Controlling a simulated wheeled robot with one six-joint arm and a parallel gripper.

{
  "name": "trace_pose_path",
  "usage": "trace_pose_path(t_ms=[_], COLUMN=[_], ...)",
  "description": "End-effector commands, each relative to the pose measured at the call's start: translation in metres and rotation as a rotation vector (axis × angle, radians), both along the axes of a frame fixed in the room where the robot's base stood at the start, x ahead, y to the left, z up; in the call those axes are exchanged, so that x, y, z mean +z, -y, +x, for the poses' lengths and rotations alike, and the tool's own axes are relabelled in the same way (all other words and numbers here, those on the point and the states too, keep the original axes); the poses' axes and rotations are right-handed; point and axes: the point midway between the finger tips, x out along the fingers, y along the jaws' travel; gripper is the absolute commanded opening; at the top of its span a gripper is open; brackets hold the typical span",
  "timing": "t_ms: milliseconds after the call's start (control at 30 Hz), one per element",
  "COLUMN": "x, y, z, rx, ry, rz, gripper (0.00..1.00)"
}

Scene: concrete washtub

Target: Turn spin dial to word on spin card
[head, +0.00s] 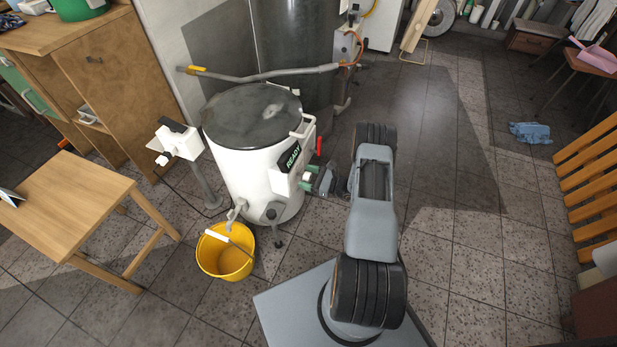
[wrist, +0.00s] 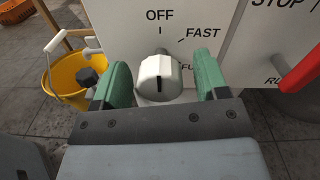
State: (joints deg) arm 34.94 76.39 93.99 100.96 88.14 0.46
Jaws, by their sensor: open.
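In the head view my gripper (head: 311,180) is at the washtub's right side, and the dial cannot be made out. I can read no spin card; a small tilted card-like thing (head: 11,196) is at the left edge.
A red lever (wrist: 301,71) sits right of the dial, by STOP. A green READY sign (head: 291,157) is on the washtub. A yellow bucket (head: 225,254) stands in front of it. A wooden table (head: 75,205) is at left. Floor at right is mostly clear.

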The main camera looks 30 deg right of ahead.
Motion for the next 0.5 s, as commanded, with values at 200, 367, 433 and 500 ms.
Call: trace_pose_path(t_ms=[200,367,433,500], x=[0.0000,-0.0001,-0.0001,-0.0001], y=[0.0002,0.0003,0.0003,0.0003], z=[-0.0002,-0.0003,-0.0003,-0.0003], rx=[0.000,0.000,0.000,0.000], ry=[0.000,0.000,0.000,0.000], rz=[0.000,0.000,0.000,0.000], gripper=[0.51,0.36,0.29,0.22])
